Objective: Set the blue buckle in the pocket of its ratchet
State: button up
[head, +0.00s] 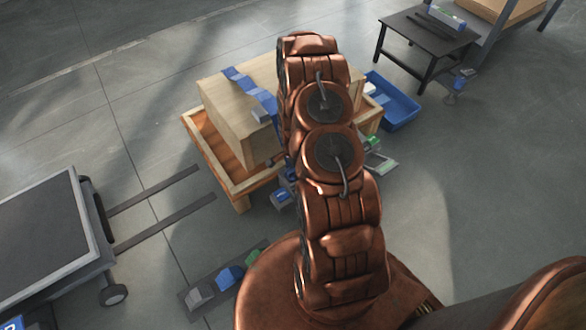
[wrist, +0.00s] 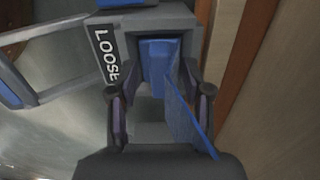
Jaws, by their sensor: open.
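In the wrist view, the blue buckle (wrist: 158,58) sits at the opening of a grey ratchet housing (wrist: 178,22) with a "LOOSE" label on its side. I cannot tell whether it is fully seated in the pocket. A blue strap (wrist: 182,115) runs from it toward the lower right. My gripper (wrist: 160,92) is open, one finger on each side of the buckle and strap; contact is not clear. In the head view my arm hides the gripper and the buckle. A blue strap (head: 238,78) lies over the wooden crate there.
The wooden crate (head: 222,112) stands on an orange-brown wooden base (head: 207,150). A blue bin (head: 405,113) is on the floor behind right. A dark-topped cart (head: 45,232) stands left; grey, blue and green blocks (head: 230,277) lie near my base. Floor at right is clear.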

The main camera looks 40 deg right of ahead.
jog(key=shift+r, duration=0.1)
notch_tip(320, 180, up, 12)
dwell(0.7)
dwell(0.5)
jog(key=s+a+r+n+p, duration=0.25)
jog(key=a+r+p, duration=0.2)
jog(key=r, duration=0.75)
jog(key=s+a+r+n+p, duration=0.1)
jog(key=a+r+n+p, duration=0.4)
jog(key=r, duration=0.6)
jog(key=s+a+r+n+p, duration=0.1)
jog(key=s+a+r+p, duration=0.15)
jog(key=r+p, duration=0.65)
jog(key=s+a+r+n+p, duration=0.3)
jog(key=s+r+p, duration=0.2)
jog(key=r, duration=0.6)
jog(key=s+a+r+n+g+p, duration=0.1)
jog(key=s+a+r+n+p, duration=0.2)
jog(key=s+r, duration=0.6)
jog(key=s+a+r+n+p, duration=0.3)
jog(key=s+r+p, duration=0.3)
jog(key=r, duration=0.8)
jog(key=shift+s+a+r+n+g+p, duration=0.25)
jog(key=shift+s+a+n+g+p, duration=0.2)
jog(key=shift+a, duration=0.35)
jog(key=shift+s+r, duration=0.15)
jog(key=shift+s, duration=0.3)
